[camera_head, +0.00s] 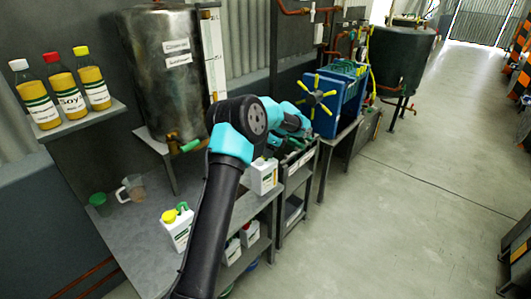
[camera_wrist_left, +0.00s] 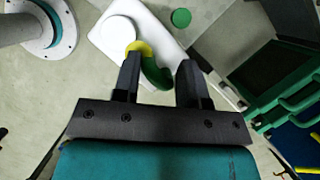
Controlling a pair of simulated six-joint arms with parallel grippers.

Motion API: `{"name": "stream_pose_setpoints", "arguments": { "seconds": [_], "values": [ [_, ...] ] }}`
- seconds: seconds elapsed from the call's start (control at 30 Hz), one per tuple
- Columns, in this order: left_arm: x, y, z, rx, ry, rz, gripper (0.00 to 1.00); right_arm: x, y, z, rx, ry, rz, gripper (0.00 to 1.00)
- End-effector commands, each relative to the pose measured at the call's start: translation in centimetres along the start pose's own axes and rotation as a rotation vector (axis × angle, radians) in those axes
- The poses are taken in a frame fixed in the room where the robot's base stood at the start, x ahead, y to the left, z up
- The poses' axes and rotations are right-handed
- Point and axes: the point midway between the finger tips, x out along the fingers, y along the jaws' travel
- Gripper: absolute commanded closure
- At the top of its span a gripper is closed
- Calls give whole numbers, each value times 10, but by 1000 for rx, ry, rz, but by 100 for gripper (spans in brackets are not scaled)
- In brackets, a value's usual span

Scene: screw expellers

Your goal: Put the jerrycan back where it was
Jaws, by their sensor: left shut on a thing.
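A white jerrycan (camera_wrist_left: 160,33) with a yellow cap and green handle is in the left wrist view. My left gripper (camera_wrist_left: 160,66) is shut on its green handle (camera_wrist_left: 154,72), between the two dark fingers. In the head view a white jerrycan (camera_head: 263,177) shows below my left arm's wrist, near the far end of the grey bench; it seems to be the held one. My arm hides its top and the fingers there, and I cannot tell whether it touches the bench. My right gripper is not in view.
Another jerrycan (camera_head: 178,232) stands on the bench (camera_head: 133,243), beside a clear jug (camera_head: 131,188) and a green cup (camera_head: 100,203). More white containers sit on the lower shelf. A blue machine (camera_head: 334,107) with a yellow-spoked wheel stands beyond. Bottles (camera_head: 72,103) line a wall shelf.

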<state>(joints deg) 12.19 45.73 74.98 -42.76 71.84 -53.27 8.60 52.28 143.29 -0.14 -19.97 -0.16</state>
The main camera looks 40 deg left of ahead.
Motion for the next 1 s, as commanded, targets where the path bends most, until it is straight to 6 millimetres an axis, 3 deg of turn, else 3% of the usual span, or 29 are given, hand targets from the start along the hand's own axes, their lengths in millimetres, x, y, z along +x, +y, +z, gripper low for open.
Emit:
{"name": "stream_pose_setpoints", "arguments": {
  "seconds": [0.23, 0.47, 0.67, 1.0],
  "values": [
    [-9, 8, -15, 11, 3, -7, 100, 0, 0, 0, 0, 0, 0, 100],
    [-28, 36, -57, 38, 13, -21, 100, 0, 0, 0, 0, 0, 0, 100],
    [-50, 78, -106, 71, 21, -35, 100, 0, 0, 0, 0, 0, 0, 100],
    [-80, 173, -177, 127, 26, -60, 100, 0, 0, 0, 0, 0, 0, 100]
  ]
}}
